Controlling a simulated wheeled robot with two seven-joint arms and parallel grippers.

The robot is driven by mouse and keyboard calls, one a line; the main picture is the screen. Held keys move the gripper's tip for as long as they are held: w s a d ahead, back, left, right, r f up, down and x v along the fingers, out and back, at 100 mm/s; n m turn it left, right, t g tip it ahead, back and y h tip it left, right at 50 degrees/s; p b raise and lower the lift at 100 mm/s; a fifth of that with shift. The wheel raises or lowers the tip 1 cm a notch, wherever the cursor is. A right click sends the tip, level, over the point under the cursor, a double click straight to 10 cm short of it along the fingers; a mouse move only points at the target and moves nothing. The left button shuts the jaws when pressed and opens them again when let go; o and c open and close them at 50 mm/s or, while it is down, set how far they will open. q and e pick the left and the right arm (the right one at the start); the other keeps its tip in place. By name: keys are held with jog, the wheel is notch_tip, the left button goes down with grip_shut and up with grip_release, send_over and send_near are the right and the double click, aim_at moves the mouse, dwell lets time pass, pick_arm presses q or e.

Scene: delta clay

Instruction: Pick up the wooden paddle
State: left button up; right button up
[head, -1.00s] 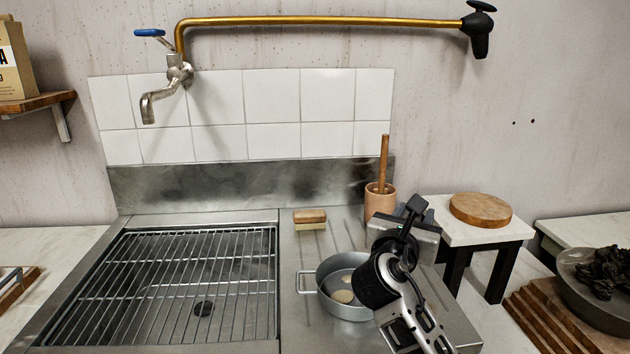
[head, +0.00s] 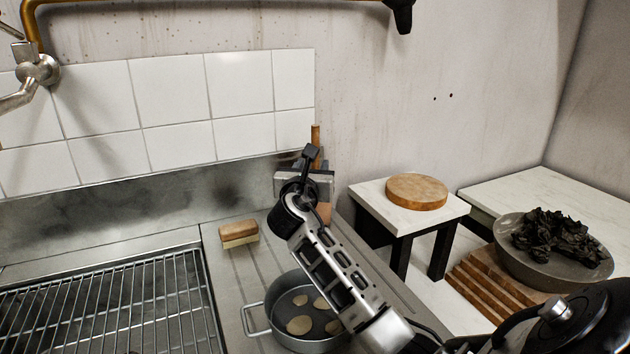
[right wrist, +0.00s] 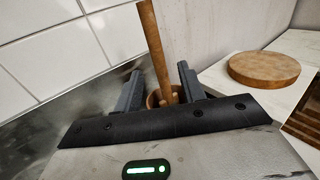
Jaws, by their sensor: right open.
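The wooden paddle (head: 316,140) stands in a pinkish cup (head: 324,212) at the back of the steel counter, and only its upper handle shows behind my right gripper (head: 306,178). The right wrist view shows the paddle (right wrist: 153,40) as a tilted wooden rod rising from the cup (right wrist: 153,101). There my right gripper (right wrist: 158,78) is open, with a finger on either side of the rod as seen. I cannot tell how far the rod stands between the fingers. My left gripper is not in view.
A brush (head: 239,233) lies on the counter left of my right arm. A pot (head: 254,318) with several pale pieces stands below it. A round wooden board (head: 416,191) lies on a small white-topped stand (head: 445,215). A wide bowl (head: 520,268) stands at right. The tiled wall is close behind.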

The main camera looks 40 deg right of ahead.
jog(key=shift+x, duration=3.1)
jog(key=shift+a+f, duration=0.1)
jog(key=shift+f, duration=0.05)
grip_shut()
